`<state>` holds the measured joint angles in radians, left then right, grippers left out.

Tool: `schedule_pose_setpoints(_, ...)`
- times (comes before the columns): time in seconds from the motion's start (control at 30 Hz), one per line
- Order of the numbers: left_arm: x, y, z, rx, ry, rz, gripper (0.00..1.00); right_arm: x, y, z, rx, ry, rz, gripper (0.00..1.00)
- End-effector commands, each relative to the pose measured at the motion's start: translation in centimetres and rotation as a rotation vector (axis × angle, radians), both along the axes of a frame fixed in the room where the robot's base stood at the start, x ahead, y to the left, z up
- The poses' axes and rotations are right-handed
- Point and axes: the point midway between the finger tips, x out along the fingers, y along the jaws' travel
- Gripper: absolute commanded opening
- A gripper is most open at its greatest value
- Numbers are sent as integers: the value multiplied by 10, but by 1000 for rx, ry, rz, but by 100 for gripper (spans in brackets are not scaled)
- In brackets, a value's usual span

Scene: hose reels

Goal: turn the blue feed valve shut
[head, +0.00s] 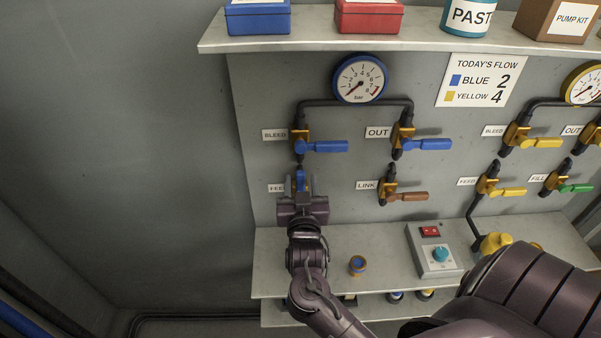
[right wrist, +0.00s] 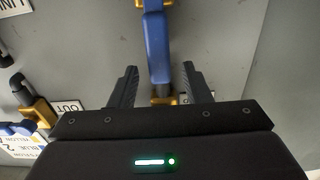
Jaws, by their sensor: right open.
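The blue feed valve (head: 300,179) is at the lower left of the wall panel, beside a partly hidden FEED label (head: 277,188). Its blue lever stands upright, in line with the pipe. My right gripper (head: 302,194) is in front of it and hides its lower part. In the right wrist view, the blue lever (right wrist: 157,45) reaches between the two dark fingertips of the open right gripper (right wrist: 159,67), with a gap on each side. My left gripper is not in view.
Just above are the blue bleed lever (head: 325,146) and the blue out lever (head: 430,144), both pointing right. The orange-brown link lever (head: 407,196) is to the right. Below, a metal shelf (head: 385,240) bears a control box (head: 434,250). The blue gauge (head: 360,79) hangs above.

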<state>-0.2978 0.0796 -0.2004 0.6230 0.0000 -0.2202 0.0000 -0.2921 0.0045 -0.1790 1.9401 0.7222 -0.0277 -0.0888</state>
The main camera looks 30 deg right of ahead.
Motion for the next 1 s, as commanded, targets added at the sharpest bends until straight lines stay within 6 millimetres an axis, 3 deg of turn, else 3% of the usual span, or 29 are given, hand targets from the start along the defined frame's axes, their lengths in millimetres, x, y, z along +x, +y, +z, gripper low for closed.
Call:
schedule_pose_setpoints(0.2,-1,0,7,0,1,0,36,21,-13,1,1,1,1,44)
schedule_pose_setpoints(0.53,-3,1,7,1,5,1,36,24,-15,0,1,2,1,44)
schedule_pose_setpoints(0.87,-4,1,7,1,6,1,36,24,-15,-1,2,1,1,0)
schedule_pose_setpoints(1.0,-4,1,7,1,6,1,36,24,-15,-1,2,1,1,0)
